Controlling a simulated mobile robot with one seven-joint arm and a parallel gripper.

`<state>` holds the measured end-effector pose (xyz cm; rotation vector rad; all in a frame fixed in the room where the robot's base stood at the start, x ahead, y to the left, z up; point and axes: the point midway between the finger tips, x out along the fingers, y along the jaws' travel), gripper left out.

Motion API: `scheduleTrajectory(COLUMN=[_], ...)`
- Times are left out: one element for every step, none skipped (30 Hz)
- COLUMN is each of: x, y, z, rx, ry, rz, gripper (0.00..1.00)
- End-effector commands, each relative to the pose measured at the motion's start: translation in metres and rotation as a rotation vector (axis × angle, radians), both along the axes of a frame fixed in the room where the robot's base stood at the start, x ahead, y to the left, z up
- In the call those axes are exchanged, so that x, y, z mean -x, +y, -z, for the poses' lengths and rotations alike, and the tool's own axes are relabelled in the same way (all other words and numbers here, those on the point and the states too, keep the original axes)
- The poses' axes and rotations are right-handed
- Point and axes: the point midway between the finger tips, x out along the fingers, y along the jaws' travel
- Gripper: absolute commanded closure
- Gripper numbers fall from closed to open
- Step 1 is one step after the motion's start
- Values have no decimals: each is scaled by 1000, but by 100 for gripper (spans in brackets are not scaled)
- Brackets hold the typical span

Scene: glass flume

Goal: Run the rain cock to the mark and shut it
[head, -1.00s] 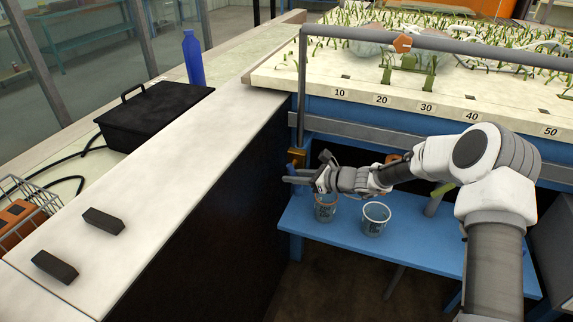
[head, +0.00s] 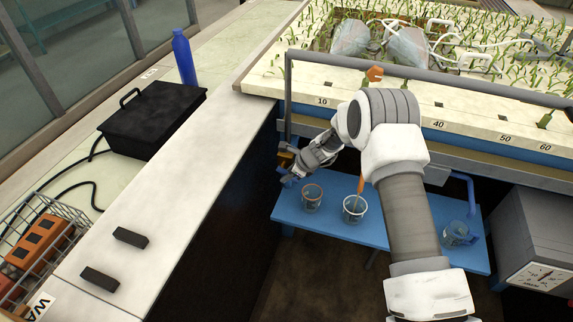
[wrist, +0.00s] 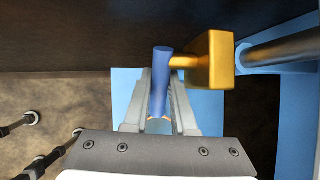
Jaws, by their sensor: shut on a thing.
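The rain cock has a brass body (wrist: 208,60) and a blue lever (wrist: 161,82). In the head view its brass body (head: 285,158) shows small beneath the left end of the grey pipe. My gripper (wrist: 160,112) is shut on the blue lever, with a finger on each side of it in the wrist view. In the head view my gripper (head: 288,174) is at the cock, above the left end of the blue shelf. Its fingertips are too small there to make out. I cannot make out a fill mark or water flow.
On the blue shelf (head: 400,249) stand an orange-rimmed beaker (head: 312,199), a white-rimmed beaker (head: 354,211) and a blue-tinted jug (head: 457,235). A grey box with a dial (head: 540,276) is at right. The white counter wall (head: 200,200) is close on the left.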

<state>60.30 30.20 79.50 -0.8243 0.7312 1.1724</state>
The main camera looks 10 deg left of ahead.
Motion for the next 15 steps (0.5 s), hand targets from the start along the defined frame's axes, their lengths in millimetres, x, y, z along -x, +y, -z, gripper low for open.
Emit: scheduleTrajectory(x=[0, 0, 0, 1, 0, 0, 0, 0, 0, 0, 0, 0, 0, 0, -1], y=[-1, 0, -1, -1, -1, -2, -2, -2, -2, -3, -3, -3, -3, -3, -3], z=[-7, -7, -6, -6, -6, -6, -6, -6, -5, -5, -5, -5, -5, -4, -4], rx=[27, 39, 56, 68, 78, 90, 99, 106, 115, 121, 127, 132, 136, 139, 143], ry=[0, 1, 3, 5, 5, 6, 7, 7, 9, 9, 9, 10, 10, 10, 11], rz=[-3, -3, -2, -3, -2, -2, -1, -2, 0, 0, -1, 0, 1, 1, 2], gripper=[100, 100, 100, 100, 100, 100, 100, 100, 100, 100, 100, 100, 100, 100, 100])
